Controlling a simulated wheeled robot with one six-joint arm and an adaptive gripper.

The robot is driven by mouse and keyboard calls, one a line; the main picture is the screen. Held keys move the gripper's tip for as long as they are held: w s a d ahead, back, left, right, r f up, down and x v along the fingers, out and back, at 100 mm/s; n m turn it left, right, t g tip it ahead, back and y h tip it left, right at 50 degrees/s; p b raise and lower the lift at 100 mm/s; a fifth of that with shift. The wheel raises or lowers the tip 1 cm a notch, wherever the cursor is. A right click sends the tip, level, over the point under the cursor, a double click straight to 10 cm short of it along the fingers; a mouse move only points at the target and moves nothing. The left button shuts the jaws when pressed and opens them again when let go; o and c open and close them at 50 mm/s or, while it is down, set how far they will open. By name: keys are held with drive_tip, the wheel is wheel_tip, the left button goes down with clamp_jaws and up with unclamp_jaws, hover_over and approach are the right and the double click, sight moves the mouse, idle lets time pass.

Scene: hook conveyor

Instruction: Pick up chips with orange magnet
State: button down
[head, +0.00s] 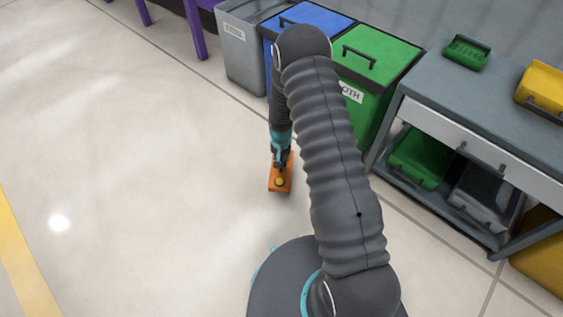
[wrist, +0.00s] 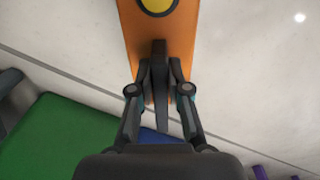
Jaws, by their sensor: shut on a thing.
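An orange magnet (head: 281,184) with a yellow round spot on it hangs at the end of my arm in the head view, over the pale floor. My gripper (head: 280,164) is shut on the magnet's dark handle. In the wrist view the gripper (wrist: 160,92) has both fingers closed around that dark handle, and the orange magnet (wrist: 185,35) extends beyond it. The magnet's underside is hidden. I cannot make out any chips in either view.
Grey, blue (head: 312,19) and green (head: 378,58) bins stand behind my arm. A grey workbench (head: 435,90) at right carries a small green tray (head: 466,52) and a yellow bin (head: 540,88), with bins on its lower shelf. Floor at left is clear, with a yellow line (head: 22,255).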

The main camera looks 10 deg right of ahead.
drive_tip(key=shift+r+p, duration=1.25)
drive_tip(key=shift+r, duration=1.65)
